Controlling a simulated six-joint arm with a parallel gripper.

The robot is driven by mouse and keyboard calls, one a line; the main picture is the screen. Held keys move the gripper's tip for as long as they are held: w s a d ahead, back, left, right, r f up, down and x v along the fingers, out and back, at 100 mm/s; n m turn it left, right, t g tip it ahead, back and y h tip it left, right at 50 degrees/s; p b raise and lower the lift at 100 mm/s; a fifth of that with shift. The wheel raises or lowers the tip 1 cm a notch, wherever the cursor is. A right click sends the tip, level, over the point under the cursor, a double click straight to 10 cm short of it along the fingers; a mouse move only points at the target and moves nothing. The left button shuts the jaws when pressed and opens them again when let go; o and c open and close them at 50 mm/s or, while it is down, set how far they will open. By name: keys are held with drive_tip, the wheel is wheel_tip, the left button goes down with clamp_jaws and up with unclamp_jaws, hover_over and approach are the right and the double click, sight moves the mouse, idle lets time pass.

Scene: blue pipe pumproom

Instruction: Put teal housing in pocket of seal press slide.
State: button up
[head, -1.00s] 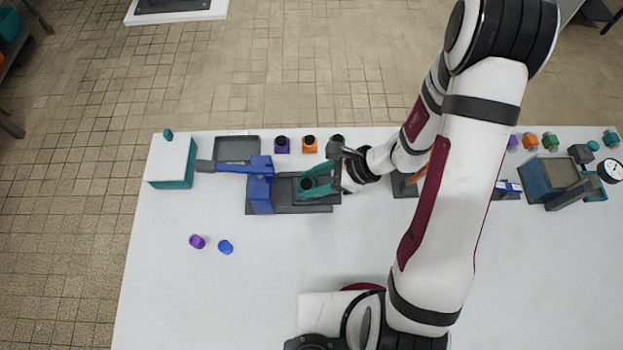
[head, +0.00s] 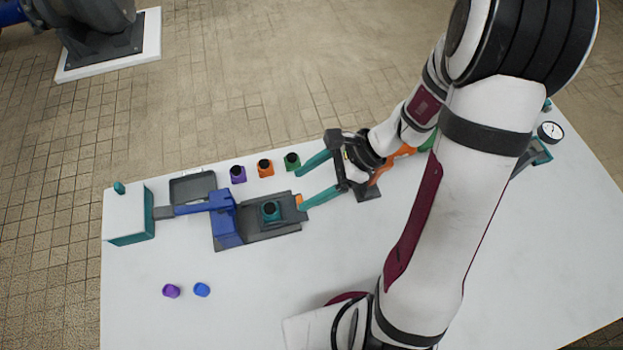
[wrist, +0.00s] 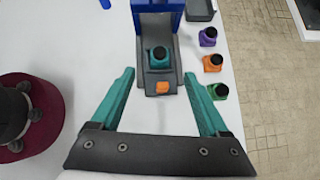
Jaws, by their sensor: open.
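The teal housing (head: 270,210) has a black top and stands upright on the dark grey slide of the blue seal press (head: 226,218). It also shows in the wrist view (wrist: 159,54), apart from both fingers; its base hides the pocket floor, so I cannot tell how deep it sits. An orange tab (wrist: 162,87) is at the slide's near end. My gripper (head: 300,189) has long teal fingers spread wide and empty, to the right of the housing at the slide's tab end. In the wrist view the fingertips (wrist: 160,74) are on either side of the slide's end.
Purple (head: 238,174), orange (head: 265,168) and green (head: 292,162) housings stand in a row behind the press, the green one close to a finger. A grey tray (head: 193,187) and a white-and-teal box (head: 130,214) are at left. Purple and blue caps lie in front, with clear table around.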

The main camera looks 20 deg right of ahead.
drive_tip(key=s+a+r+n+g+h, duration=0.1)
drive_tip(key=s+r+n+h, duration=0.6)
drive_tip(key=s+r+n, duration=0.4)
drive_tip(key=s+n, duration=0.3)
drive_tip(key=s, duration=0.1)
drive_tip(key=shift+a+r, duration=0.15)
drive_tip(key=shift+a, duration=0.15)
